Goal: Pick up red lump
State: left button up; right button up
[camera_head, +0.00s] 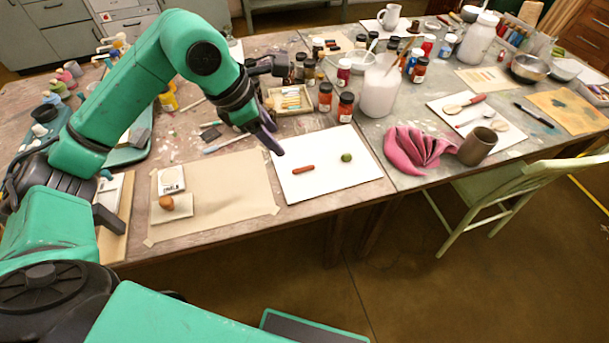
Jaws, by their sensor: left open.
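A reddish-brown, stick-like piece (303,169) lies flat on a white sheet (325,185) near the table's front edge. A small green lump (346,157) lies on the same sheet, to its right. An orange-brown rounded lump (166,202) sits on a small pale tile at the left; which of these is the red lump, I cannot tell for certain. My left gripper (270,137) is open and empty, pointing down near the white sheet's upper left corner, apart from the pieces. My right gripper is not in view.
Brown paper (225,190) is taped down left of the white sheet. Dark-capped jars (345,107) and a small wooden tray (290,101) stand behind the sheet. A pink cloth (415,150) and a brown cup (477,146) lie to the right. A green chair (500,195) stands in front.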

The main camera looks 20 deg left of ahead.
aim_at(301, 169)
pick_arm(q)
jog(key=p+x, duration=0.2)
jog(key=x, duration=1.2)
jog(key=shift+d+f+p, duration=0.2)
jog(key=shift+f+p, duration=0.1)
jog(key=shift+p, duration=0.05)
jog(key=shift+s+f, duration=0.1)
jog(key=shift+s, duration=0.05)
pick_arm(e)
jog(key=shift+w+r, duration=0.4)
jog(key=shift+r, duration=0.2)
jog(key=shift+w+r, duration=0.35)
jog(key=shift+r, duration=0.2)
